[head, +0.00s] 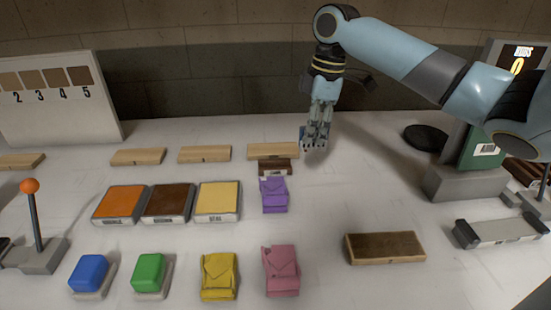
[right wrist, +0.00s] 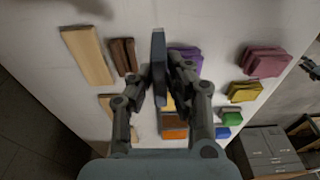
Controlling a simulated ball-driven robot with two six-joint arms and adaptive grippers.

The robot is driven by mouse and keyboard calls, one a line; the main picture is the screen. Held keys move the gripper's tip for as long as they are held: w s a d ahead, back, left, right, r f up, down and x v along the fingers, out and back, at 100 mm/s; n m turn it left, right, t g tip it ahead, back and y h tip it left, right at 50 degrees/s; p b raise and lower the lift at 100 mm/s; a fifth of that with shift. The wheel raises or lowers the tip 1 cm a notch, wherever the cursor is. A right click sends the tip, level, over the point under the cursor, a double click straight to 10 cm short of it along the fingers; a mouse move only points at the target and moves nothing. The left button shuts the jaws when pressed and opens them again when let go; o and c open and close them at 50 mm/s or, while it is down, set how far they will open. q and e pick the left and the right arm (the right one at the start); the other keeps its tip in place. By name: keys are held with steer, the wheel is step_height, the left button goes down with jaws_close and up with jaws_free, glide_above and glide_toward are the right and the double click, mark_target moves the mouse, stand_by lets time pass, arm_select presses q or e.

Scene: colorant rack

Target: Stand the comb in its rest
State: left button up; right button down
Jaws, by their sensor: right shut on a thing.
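My right gripper (head: 317,143) points down over the back middle of the table. It is shut on a dark blue-grey slab (head: 303,132), held upright and seen edge-on between the fingers in the right wrist view (right wrist: 158,62). No teeth show on it, so I cannot tell by looks that it is the comb. No rest can be picked out for certain. A small dark brown block (head: 275,167) with a pale label stands just left of and in front of the gripper. My left gripper is not in view.
Pale wooden blocks (head: 205,154) line the back. Orange, brown and yellow pads (head: 168,204), a purple pouch (head: 273,194), a yellow pouch (head: 219,276) and a pink pouch (head: 281,271) lie in front. A brown-topped wooden block (head: 385,247) and a grey black-ended holder (head: 500,229) are at right.

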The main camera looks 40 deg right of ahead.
steer(key=w+f, duration=0.2)
steer(key=w, duration=0.1)
steer(key=w+f, duration=0.2)
steer(key=w, duration=0.2)
steer(key=w+a+f, duration=0.1)
steer(key=w+f, duration=0.1)
steer(key=w, duration=0.2)
steer(key=shift+f, duration=0.25)
step_height(320, 180, down, 4)
steer(key=shift+a+r, duration=0.1)
steer(key=shift+r, duration=0.05)
steer(key=shift+f, duration=0.2)
steer(key=shift+f, duration=0.2)
steer(key=c, duration=1.3)
jaws_free()
steer(key=shift+c, duration=0.2)
steer(key=shift+r, duration=0.1)
